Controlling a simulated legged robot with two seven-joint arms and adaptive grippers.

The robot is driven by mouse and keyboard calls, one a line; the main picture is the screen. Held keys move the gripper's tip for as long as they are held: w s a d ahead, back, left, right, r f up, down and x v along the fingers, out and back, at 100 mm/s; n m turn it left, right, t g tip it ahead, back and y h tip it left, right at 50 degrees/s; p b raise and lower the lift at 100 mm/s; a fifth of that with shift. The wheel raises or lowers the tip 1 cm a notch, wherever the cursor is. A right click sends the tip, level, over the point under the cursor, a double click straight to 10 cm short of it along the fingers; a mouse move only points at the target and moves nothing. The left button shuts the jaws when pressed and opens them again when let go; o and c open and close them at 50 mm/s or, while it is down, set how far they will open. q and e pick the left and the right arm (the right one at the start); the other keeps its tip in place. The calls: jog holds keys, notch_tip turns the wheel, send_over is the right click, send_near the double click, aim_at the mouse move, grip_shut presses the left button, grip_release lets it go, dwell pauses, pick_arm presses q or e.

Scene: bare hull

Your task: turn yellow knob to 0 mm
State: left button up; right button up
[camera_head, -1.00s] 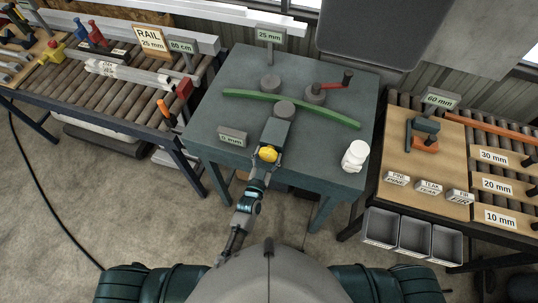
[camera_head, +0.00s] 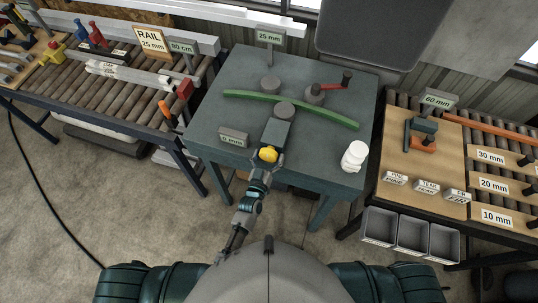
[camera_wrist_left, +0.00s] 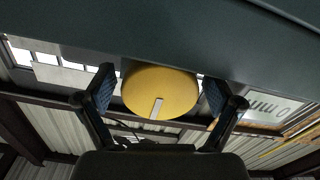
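The yellow knob (camera_head: 268,154) sits on the near end of a grey-green block (camera_head: 276,133) at the table's front edge. In the left wrist view the knob (camera_wrist_left: 160,92) is round, with a pale line from its middle towards its lower edge. My left gripper (camera_head: 267,162) is at the knob. Its two fingers (camera_wrist_left: 158,92) stand apart, one on each side of the knob, with narrow gaps showing. A sign (camera_head: 233,137) left of the block reads 0 mm. My right gripper is out of view.
A long green curved strip (camera_head: 315,110) lies among round grey posts on the table (camera_head: 215,105). A red crank (camera_head: 330,86) is at the back. Side benches flank the table.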

pick_arm(q)
jog(key=shift+s, duration=0.1)
jog(key=v, duration=1.2)
dwell(0.4)
jog(key=s+a+f+g+y, duration=0.1)
jog(key=s+a+f+g, duration=0.15)
jog(key=f, duration=0.65)
jog(key=s+a+f+m+g, duration=0.1)
jog(key=s+f+g, duration=0.15)
jog(key=f, duration=0.65)
jog(key=s+a+f+g+y, duration=0.15)
jog(key=s+f, duration=0.25)
jog(key=f, duration=0.5)
jog(key=s+a+f+g+y, duration=0.1)
jog(key=s+a+f+g, duration=0.2)
jog(key=s+a+f, duration=0.2)
jog(key=s+a+f+g+y, duration=0.1)
jog(key=s+a+f+g, duration=0.2)
jog(key=s, duration=0.9)
jog(key=s+a+f+g+y, duration=0.1)
jog(key=s+a+f+g, duration=0.2)
jog(key=s+a+f, duration=0.5)
notch_tip(320, 180, down, 3)
jog(key=shift+s+r+g, duration=0.25)
jog(key=shift+s+g, duration=0.1)
jog(key=shift+s, duration=0.25)
